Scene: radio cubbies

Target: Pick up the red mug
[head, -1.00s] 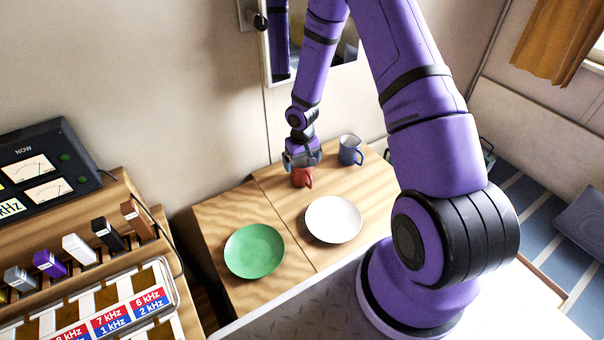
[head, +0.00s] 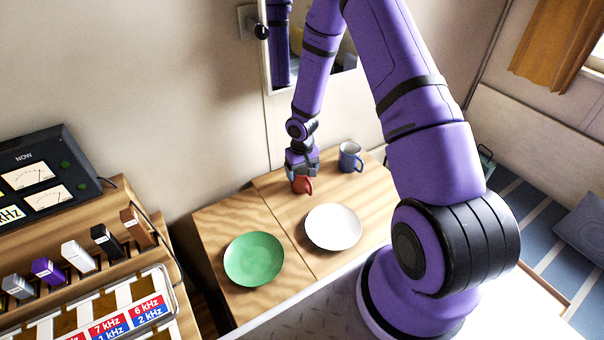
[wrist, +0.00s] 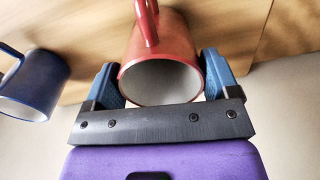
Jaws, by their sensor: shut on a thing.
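The red mug (head: 303,185) is at the back of the wooden table, partly hidden by my gripper (head: 302,172) above it. In the wrist view the red mug (wrist: 162,60) sits between the two blue finger pads of my gripper (wrist: 162,82), with its open rim facing the palm and its handle pointing away. The fingers are shut on the mug's sides. I cannot tell whether the mug touches the table.
A blue mug (head: 350,157) stands just right of the red mug, and also shows in the wrist view (wrist: 34,84). A white plate (head: 333,227) and a green plate (head: 254,259) lie nearer on the table (head: 225,212). A wall is close behind.

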